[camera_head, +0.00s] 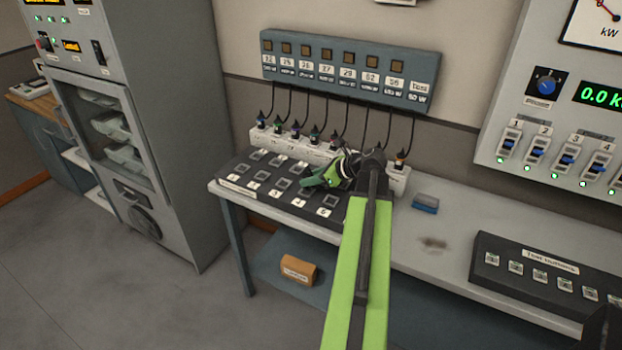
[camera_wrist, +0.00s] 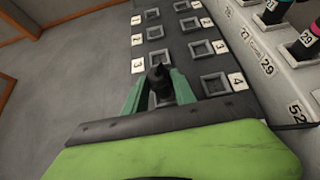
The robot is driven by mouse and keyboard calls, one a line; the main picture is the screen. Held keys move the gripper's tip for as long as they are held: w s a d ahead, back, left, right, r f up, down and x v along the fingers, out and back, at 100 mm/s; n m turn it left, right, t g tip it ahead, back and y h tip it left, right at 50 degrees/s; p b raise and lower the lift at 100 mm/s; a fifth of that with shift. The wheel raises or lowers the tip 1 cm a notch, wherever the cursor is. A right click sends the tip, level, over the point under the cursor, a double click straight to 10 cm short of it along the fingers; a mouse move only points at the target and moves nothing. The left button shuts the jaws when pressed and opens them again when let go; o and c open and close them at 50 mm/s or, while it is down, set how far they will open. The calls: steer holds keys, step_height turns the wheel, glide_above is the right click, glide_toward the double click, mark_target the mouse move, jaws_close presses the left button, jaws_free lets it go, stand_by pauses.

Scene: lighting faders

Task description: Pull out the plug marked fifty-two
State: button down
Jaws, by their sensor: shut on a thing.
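My gripper (camera_head: 318,181) is over the dark numbered socket panel (camera_head: 232,182) on the bench. In the wrist view, its green fingers (camera_wrist: 158,90) are shut on a black plug (camera_wrist: 159,77). I cannot read a mark on this plug. It is in front of the white plug strip (camera_head: 270,139). A label 52 (camera_wrist: 296,113) shows on the strip at the lower right of the wrist view. The place by this label is mostly out of view. The plug marked 29 (camera_wrist: 309,40) stands in the strip, as do several others. My arm hides part of the strip in the head view.
A grey wall box (camera_head: 348,88) with numbered labels, 52 among them, hangs above with several black cables. A blue block (camera_head: 425,204) lies right of the strip. A dark test panel (camera_head: 530,272) is farther right. A grey cabinet (camera_head: 190,120) stands left.

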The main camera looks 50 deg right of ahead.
steer(key=shift+r+p, duration=1.25)
steer(key=shift+r, duration=0.2)
steer(key=shift+r, duration=0.1)
